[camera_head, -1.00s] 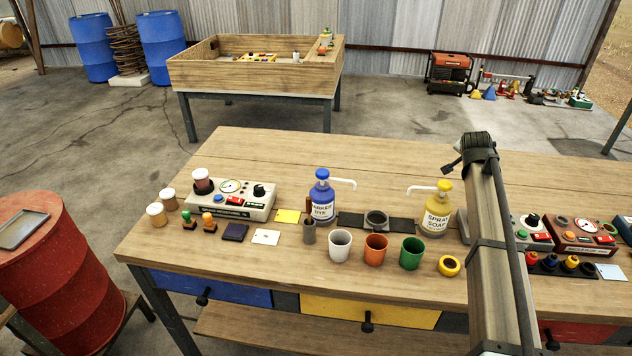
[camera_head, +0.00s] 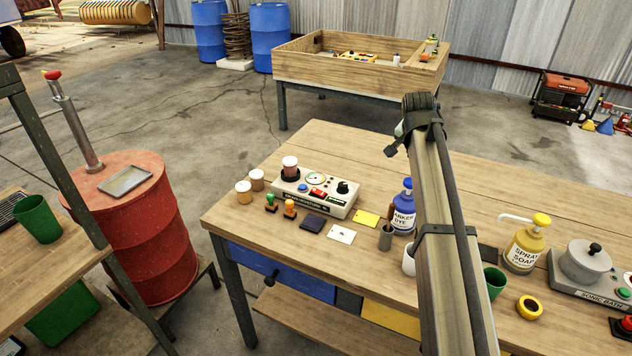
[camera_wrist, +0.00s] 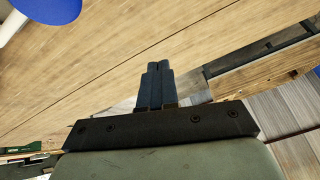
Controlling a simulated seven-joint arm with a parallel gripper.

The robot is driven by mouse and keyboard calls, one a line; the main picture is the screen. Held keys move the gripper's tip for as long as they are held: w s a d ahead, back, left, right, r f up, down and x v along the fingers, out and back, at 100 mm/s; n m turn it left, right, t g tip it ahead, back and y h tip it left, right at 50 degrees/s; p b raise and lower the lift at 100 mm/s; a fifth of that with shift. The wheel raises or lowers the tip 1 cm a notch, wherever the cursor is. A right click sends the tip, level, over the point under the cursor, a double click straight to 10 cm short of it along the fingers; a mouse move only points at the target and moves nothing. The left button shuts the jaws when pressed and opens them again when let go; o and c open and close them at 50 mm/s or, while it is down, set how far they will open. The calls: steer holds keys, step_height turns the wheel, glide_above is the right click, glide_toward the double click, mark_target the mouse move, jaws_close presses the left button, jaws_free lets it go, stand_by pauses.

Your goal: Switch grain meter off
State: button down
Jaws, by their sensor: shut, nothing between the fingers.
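The grain meter (camera_head: 315,193) is a beige box at the left of the wooden bench in the head view. The switch's position is too small to tell. My arm rises to the right of the meter, apart from it. In the wrist view my gripper (camera_wrist: 157,68) has its dark fingers together and empty, over wooden boards. The meter is not recognisable there.
Two small jars (camera_head: 250,186), green and orange stamps (camera_head: 289,209), a dark pad (camera_head: 313,222) and a white card (camera_head: 341,234) lie close around the meter. A blue dye bottle (camera_head: 404,212) stands to its right. Bare bench lies behind the meter.

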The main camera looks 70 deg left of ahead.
steer(key=s+a+r+n+g, duration=0.1)
steer(key=s+a+r+n, duration=0.15)
steer(key=s, duration=0.95)
steer(key=r+n+g+h, duration=0.1)
steer(key=r+h, duration=0.1)
glide_above(316, 189)
steer(key=s+d, duration=0.2)
steer(key=d, duration=0.2)
steer(key=shift+w+f, duration=0.15)
steer(key=shift+f, duration=0.1)
steer(key=x, duration=0.8)
steer(key=s+x, duration=0.1)
steer(key=x, duration=0.3)
steer(key=shift+a+f, duration=0.15)
steer(key=shift+f, duration=0.25)
steer(key=shift+s+f, duration=0.1)
steer(key=shift+f, duration=0.4)
steer(key=shift+a, duration=0.1)
